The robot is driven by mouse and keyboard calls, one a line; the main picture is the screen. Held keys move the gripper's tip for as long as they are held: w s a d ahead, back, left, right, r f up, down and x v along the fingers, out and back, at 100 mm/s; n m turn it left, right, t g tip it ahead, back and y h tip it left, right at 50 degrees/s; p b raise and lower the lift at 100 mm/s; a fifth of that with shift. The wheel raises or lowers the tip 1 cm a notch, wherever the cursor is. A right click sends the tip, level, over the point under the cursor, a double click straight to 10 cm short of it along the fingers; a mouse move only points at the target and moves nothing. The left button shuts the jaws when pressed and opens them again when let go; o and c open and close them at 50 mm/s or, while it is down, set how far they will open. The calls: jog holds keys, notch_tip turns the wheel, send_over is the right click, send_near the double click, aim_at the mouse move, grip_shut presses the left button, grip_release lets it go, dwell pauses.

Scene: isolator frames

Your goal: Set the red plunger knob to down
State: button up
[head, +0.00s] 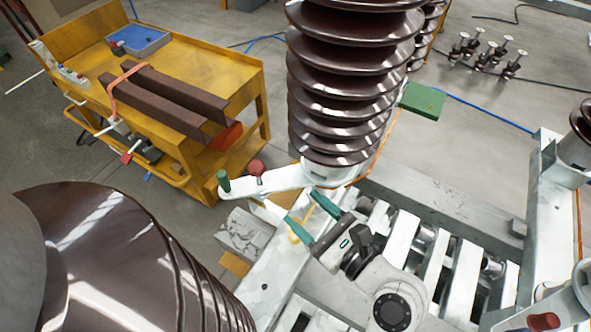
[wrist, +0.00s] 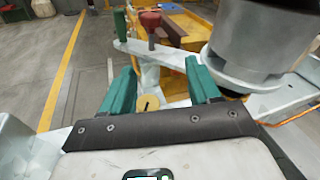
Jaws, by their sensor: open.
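The red plunger knob (head: 256,168) stands on a white lever arm (head: 278,179) at the foot of the large brown insulator. In the wrist view the knob (wrist: 150,19) sits on a grey stem that shows between its head and the lever, so it looks raised. A green handle (head: 223,181) stands at the lever's outer end, left of the knob. My gripper (head: 312,217) is open and empty, with teal fingers, to the right and front of the knob and apart from it. In the wrist view the knob is beyond my fingertips (wrist: 162,68).
The brown ribbed insulator (head: 345,90) rises close beside the lever. Another brown insulator (head: 120,250) fills the lower left. A yellow cart (head: 200,62) with brown beams stands behind. White frame beams (head: 400,245) lie beside my gripper. Another red knob (head: 543,321) shows at lower right.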

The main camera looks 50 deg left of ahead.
aim_at(262, 173)
jog(key=shift+m+g+y, duration=0.5)
jog(key=shift+m+y, duration=0.1)
jog(key=shift+m, duration=0.3)
jog(key=a, duration=0.1)
jog(key=a+r, duration=0.1)
jog(key=s+a, duration=0.1)
jog(key=shift+a+r, duration=0.3)
jog(key=shift+r, duration=0.1)
jog(key=a, duration=1)
jog(key=shift+s+a, duration=0.15)
jog(key=shift+s, duration=0.1)
grip_shut()
